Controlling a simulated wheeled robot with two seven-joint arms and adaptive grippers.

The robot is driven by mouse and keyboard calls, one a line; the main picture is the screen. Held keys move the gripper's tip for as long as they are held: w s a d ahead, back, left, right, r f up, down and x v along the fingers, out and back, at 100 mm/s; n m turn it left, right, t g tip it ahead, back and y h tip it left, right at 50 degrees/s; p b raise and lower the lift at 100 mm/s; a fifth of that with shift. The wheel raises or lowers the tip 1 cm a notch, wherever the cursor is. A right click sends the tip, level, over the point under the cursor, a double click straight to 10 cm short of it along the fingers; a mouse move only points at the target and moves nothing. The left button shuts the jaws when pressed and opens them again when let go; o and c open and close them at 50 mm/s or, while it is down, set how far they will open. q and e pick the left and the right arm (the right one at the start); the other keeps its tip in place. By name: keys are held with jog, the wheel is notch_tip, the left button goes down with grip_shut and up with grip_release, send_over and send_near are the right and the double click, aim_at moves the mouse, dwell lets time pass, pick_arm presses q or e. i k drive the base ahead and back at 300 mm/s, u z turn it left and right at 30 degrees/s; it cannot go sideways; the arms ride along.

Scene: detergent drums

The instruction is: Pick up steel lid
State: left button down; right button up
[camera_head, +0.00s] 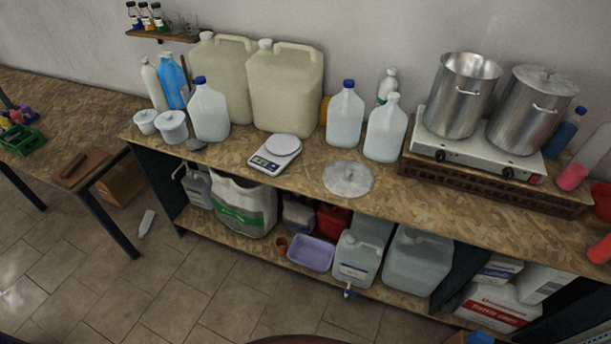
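A round steel lid (348,179) with a small knob lies flat on the wooden worktop (450,205), right of a kitchen scale and near the front edge. A second lid of the same kind (543,75) covers the right steel pot (528,113) on the stove. The left steel pot (461,96) is open at the top. Neither of my grippers shows in the head view.
A kitchen scale (276,154) stands left of the lid. White jugs (345,116) (386,130) stand behind it, and the two-burner stove (475,152) on a wooden crate stands to its right. Large beige canisters (285,90) are at the back.

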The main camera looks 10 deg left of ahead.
aim_at(345, 178)
jog(key=u, duration=0.8)
jog(key=i, duration=0.4)
